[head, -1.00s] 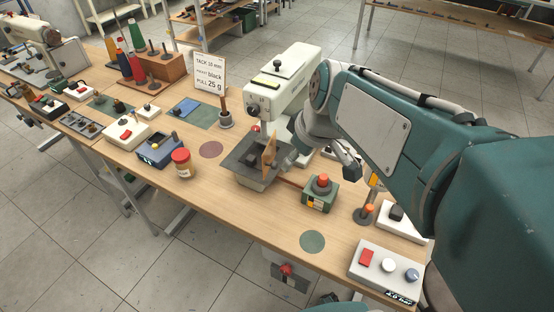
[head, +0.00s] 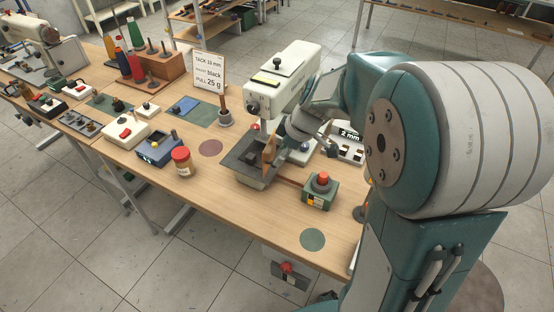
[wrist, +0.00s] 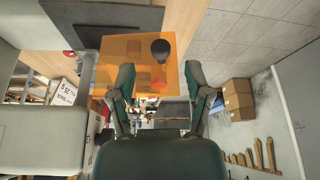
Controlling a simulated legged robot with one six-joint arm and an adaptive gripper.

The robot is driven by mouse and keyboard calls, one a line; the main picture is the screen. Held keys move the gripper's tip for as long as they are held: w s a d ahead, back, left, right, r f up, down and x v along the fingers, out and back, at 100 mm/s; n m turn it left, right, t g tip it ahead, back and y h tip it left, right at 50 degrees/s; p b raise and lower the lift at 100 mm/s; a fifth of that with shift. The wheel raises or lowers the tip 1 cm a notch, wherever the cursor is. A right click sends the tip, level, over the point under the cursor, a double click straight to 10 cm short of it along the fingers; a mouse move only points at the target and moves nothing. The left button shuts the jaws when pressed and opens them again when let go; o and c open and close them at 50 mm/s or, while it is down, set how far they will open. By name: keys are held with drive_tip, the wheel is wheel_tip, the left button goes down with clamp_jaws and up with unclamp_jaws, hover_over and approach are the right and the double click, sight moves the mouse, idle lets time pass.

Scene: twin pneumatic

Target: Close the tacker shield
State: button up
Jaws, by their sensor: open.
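The tacker (head: 285,85) is a white sewing-type machine standing at the middle of the bench. Its shield (head: 268,150) is an orange see-through panel standing upright over the grey work plate (head: 240,158). My gripper (head: 286,143) is just right of the shield in the head view, partly hidden by my arm. In the wrist view the shield (wrist: 120,60) fills the space ahead of and between my two open fingers (wrist: 160,76). A dark round knob (wrist: 161,48) shows at the panel, in line with the gap. I cannot tell whether a finger touches the panel.
A green box with a red button (head: 320,188) stands right of the work plate. A jar with a red lid (head: 182,160) and a blue box (head: 158,148) stand to the left. A sign card (head: 210,70) stands behind. The front bench top near the green disc (head: 312,239) is clear.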

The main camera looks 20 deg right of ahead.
drive_tip(key=x, duration=0.3)
drive_tip(key=shift+a+f, duration=0.1)
drive_tip(key=shift+f, duration=0.15)
drive_tip(key=shift+c, duration=0.3)
clamp_jaws()
